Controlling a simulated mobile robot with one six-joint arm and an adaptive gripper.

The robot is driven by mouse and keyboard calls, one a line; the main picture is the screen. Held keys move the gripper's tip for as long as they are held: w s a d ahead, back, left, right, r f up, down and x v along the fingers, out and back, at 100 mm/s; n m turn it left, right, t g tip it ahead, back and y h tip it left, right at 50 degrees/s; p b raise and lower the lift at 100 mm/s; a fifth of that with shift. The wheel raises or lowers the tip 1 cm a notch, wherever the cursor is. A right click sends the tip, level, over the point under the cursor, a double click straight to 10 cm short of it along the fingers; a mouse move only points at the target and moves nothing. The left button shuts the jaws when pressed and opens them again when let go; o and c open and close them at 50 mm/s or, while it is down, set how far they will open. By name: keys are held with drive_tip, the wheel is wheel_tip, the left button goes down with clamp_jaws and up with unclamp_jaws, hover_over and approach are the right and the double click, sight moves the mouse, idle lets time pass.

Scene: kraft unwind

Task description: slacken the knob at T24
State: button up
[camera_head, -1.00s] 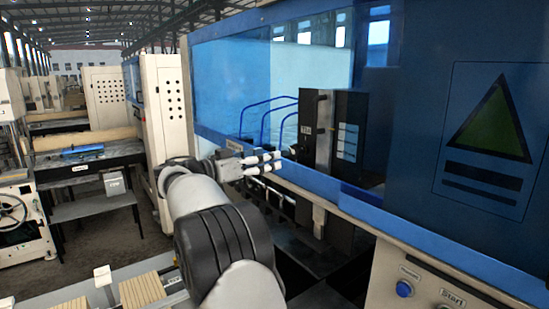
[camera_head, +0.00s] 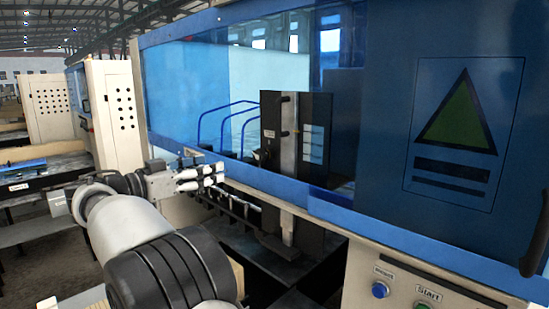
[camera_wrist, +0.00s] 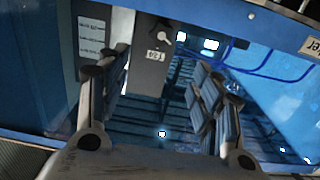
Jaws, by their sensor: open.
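A grey and black upright unit (camera_head: 310,140) stands inside the blue machine's opening. A small pale tag (camera_head: 269,134) is on its grey face. The tag also shows upside down in the wrist view (camera_wrist: 155,55), where it seems to read T24. A small dark knob (camera_head: 262,155) sticks out just below the tag; in the wrist view a knob-like part (camera_wrist: 180,36) shows near the tag, partly unclear. My gripper (camera_head: 215,178) is left of the unit, apart from the knob. In the wrist view its two fingers (camera_wrist: 165,95) are spread, with nothing between them.
The machine's blue lower rail (camera_head: 265,187) runs below the opening. Blue bent tubes (camera_head: 225,115) stand behind the knob side. A Start panel (camera_head: 430,296) and blue button (camera_head: 380,290) are at the lower right. A black handle (camera_head: 535,240) is at the right edge.

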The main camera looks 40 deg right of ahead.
sight(257, 155)
drive_tip(key=d+p, duration=0.1)
drive_tip(key=d, duration=0.4)
drive_tip(key=w+d+p, duration=0.1)
drive_tip(key=d+p, duration=0.1)
drive_tip(key=d, duration=0.4)
drive_tip(key=w+d+p, duration=0.1)
drive_tip(key=d, duration=0.4)
drive_tip(key=shift+w+d, duration=0.25)
drive_tip(key=shift+c, duration=0.5)
